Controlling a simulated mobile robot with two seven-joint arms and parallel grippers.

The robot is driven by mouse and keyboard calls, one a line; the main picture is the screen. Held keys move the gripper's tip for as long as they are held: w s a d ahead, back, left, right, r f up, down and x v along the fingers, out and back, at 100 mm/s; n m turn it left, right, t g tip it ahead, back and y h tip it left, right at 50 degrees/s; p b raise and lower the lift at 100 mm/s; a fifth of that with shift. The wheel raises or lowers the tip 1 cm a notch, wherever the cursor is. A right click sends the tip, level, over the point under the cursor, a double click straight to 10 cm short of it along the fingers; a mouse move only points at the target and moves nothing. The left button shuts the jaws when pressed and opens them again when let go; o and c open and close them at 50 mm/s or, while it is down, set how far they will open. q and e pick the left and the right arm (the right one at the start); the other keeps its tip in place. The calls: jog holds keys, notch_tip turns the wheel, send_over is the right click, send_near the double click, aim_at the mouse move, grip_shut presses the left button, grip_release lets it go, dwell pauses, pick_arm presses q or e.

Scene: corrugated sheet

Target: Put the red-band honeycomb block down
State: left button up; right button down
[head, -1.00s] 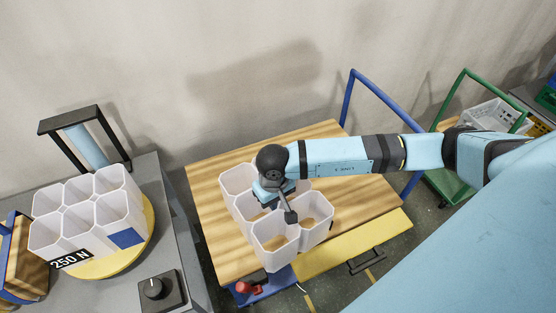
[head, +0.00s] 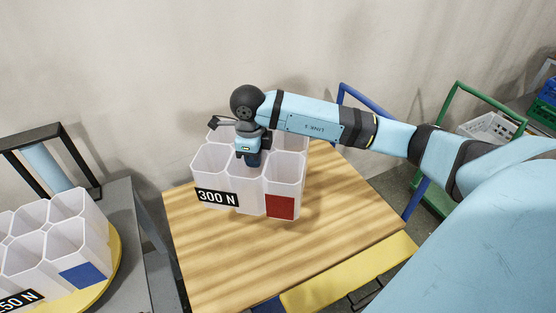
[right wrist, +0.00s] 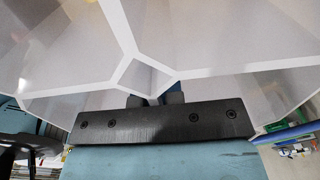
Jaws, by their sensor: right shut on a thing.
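The red-band honeycomb block (head: 250,196) is a white cluster of open hexagonal cells with a black "300 N" label and a red patch (head: 280,207). It is upright over the wooden table top (head: 300,250), towards its back. I cannot tell whether its underside touches the wood. My right gripper (head: 251,160) comes down on it from above and is shut on cell walls near its middle. In the right wrist view the white cell walls (right wrist: 130,40) fill the top, with the fingers (right wrist: 155,99) at a wall junction. My left gripper is out of view.
Another white honeycomb block (head: 55,240), with a blue patch and "250 N" label, stands on a yellow disc (head: 115,255) at left, beside a black frame (head: 45,150). The table's front is bare. A blue rail (head: 345,95) and green cart (head: 455,110) stand at right.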

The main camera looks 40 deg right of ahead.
jog(key=w+d+r+m+b, duration=0.2)
jog(key=d+m+b, duration=0.1)
jog(key=m, duration=0.7)
notch_tip(320, 180, down, 20)
jog(key=shift+d+r, duration=0.15)
jog(key=shift+r, duration=0.1)
jog(key=shift+f, duration=0.1)
jog(key=c, duration=1.3)
grip_release()
jog(key=shift+o, duration=0.2)
